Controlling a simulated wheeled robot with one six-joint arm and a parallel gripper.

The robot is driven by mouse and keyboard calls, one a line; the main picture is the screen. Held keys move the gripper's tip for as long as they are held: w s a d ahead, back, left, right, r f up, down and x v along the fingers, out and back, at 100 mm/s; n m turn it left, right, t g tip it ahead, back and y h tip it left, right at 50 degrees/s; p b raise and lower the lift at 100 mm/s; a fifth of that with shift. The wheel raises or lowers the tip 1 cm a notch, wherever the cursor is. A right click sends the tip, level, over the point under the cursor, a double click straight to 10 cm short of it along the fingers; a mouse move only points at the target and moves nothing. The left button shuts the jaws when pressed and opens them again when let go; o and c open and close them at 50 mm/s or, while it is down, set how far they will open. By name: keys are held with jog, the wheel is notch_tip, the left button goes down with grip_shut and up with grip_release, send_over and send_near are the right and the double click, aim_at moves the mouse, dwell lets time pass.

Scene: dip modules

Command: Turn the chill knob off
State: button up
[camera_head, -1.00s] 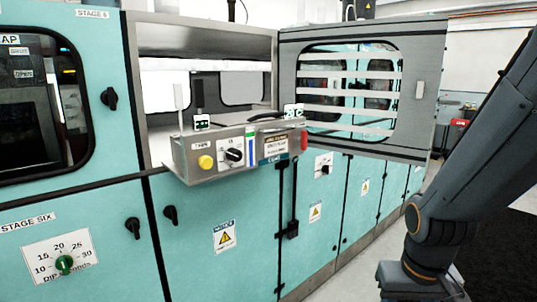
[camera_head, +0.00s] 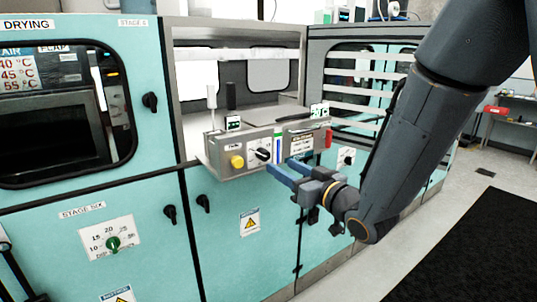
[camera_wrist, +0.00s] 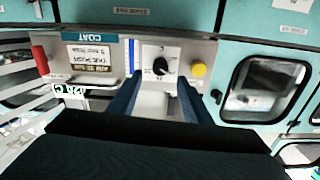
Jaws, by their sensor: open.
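A black rotary knob (camera_head: 262,155) with a white pointer sits on a pale plate on the front of the metal control box (camera_head: 240,172). I cannot read its label as chill. In the wrist view, which is upside down, the knob (camera_wrist: 160,66) shows ahead of and between my fingers. My gripper (camera_head: 280,165) is open and empty, its blue fingers reaching toward the box front just below and right of the knob in the head view. In the wrist view my gripper (camera_wrist: 158,82) points at the knob plate, with no clear contact.
A yellow button (camera_head: 237,162) sits left of the knob, and a red part (camera_head: 328,138) is at the box's right end. A green dip-seconds knob (camera_head: 113,243) is on the lower panel. Black latches (camera_head: 150,102) stick out left.

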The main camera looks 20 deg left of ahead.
aim_at(266, 157)
jog(key=p+x, duration=0.2)
jog(key=x, duration=0.5)
jog(key=shift+w+a+r, duration=0.1)
jog(key=shift+w+a, duration=0.05)
jog(key=shift+a, duration=0.15)
jog(key=c, duration=1.1)
